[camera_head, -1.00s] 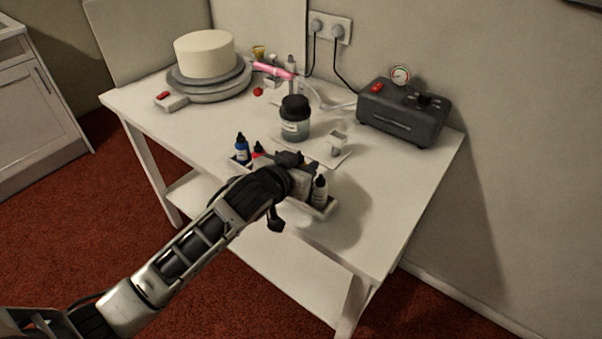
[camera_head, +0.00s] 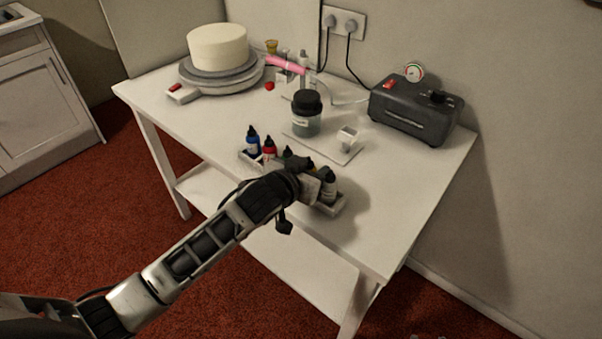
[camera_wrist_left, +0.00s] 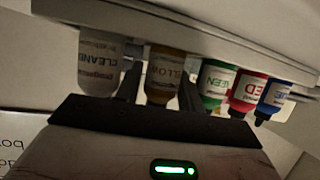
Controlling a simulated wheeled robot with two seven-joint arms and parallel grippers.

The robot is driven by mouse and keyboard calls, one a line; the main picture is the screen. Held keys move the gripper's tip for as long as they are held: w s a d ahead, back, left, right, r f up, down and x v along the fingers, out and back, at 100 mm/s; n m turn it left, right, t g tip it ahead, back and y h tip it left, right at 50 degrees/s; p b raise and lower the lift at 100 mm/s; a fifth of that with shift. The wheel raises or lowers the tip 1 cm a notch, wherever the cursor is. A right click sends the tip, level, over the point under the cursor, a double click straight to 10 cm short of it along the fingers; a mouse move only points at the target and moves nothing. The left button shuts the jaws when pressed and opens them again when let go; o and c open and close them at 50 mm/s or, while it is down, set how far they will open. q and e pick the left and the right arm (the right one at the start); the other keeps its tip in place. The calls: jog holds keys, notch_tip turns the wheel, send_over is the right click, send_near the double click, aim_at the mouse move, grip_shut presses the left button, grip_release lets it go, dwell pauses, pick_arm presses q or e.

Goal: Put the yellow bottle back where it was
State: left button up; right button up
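The yellow bottle (camera_wrist_left: 165,70) shows in the left wrist view, which is upside down, between the cleaner bottle (camera_wrist_left: 98,65) and the green bottle (camera_wrist_left: 217,85). My left gripper (camera_wrist_left: 161,90) has one finger on each side of the yellow bottle. Whether the fingers press on it is not clear. In the head view my left gripper (camera_head: 309,180) is at the white bottle rack (camera_head: 331,208) and hides most of the yellow bottle. The yellow bottle looks upright, in line with the others. My right gripper is not in view.
Blue (camera_head: 253,142) and red (camera_head: 269,148) bottles stand in the rack's left part. Behind it are a dark-lidded jar (camera_head: 307,115) and a small white cup (camera_head: 347,138). A compressor (camera_head: 412,112) and a cake on a turntable (camera_head: 218,77) stand farther back. The table's front right is clear.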

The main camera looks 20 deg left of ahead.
pick_arm(q)
jog(key=v, duration=1.1)
jog(key=s+d+f+g, duration=0.3)
jog(key=s+f, duration=1.1)
jog(key=shift+s+f, duration=0.35)
jog(key=shift+f, duration=0.05)
